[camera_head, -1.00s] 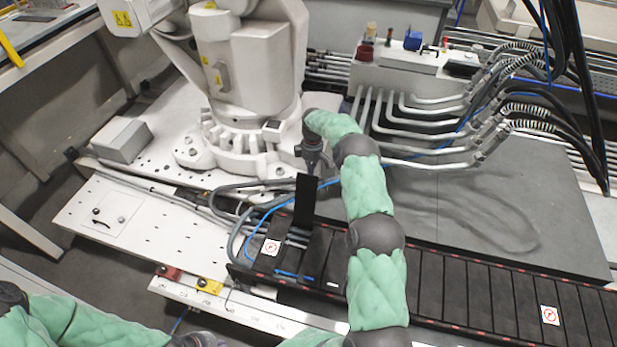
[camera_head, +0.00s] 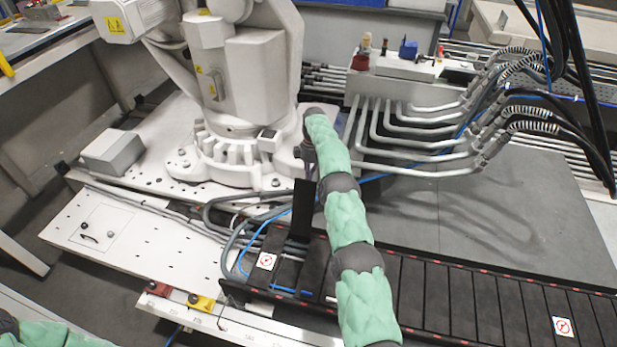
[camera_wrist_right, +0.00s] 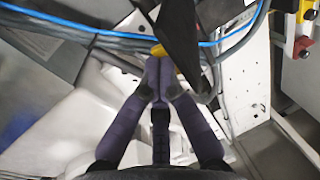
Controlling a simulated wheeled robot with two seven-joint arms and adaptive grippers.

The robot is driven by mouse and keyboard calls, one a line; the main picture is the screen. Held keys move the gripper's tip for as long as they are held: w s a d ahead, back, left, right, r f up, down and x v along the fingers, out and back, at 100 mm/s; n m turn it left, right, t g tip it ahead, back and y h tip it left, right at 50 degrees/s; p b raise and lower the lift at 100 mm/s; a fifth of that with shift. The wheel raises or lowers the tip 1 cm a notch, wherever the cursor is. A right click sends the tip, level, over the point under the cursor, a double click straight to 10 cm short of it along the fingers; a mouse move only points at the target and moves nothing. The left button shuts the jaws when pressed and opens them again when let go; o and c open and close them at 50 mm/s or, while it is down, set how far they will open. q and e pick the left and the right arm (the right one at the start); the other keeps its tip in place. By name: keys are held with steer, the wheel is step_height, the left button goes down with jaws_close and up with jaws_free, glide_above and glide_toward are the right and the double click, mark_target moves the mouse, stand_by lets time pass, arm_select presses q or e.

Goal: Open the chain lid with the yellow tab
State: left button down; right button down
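The chain lid (camera_head: 304,208) is a narrow black flap. It stands up from the left end of the black cable-chain cover. In the right wrist view the black lid (camera_wrist_right: 190,32) hangs close past the fingertips. The yellow tab (camera_wrist_right: 158,50) shows right at the tips. My right gripper (camera_head: 307,158) is at the lid's upper end, partly hidden by my green-sleeved arm. In the wrist view the fingers of my right gripper (camera_wrist_right: 160,68) meet at their tips, shut on the yellow tab. My left gripper is outside the picture; only part of the left arm shows at bottom left.
The black chain cover (camera_head: 440,290) runs right, past a grey plate (camera_head: 490,205). A white robot base (camera_head: 235,150) stands behind the lid. Grey and blue cables (camera_head: 245,245) lie beside it. Red (camera_head: 158,288) and yellow (camera_head: 200,302) blocks sit on the front rail.

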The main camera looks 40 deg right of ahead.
mark_target(308, 185)
steer(key=shift+g, duration=0.4)
steer(key=x, duration=0.4)
steer(key=shift+s+a, duration=0.1)
steer(key=shift+s, duration=0.15)
steer(key=c, duration=1.4)
jaws_free()
steer(key=shift+o, duration=0.8)
steer(key=shift+w+f, duration=0.15)
steer(key=shift+f, duration=0.05)
steer(key=shift+r, duration=0.15)
steer(key=v, duration=0.3)
steer(key=s+a+v, duration=0.1)
steer(key=v, duration=0.6)
steer(key=shift+s+a+r, duration=0.2)
steer(key=shift+s+r, duration=0.1)
steer(key=shift+r, duration=0.25)
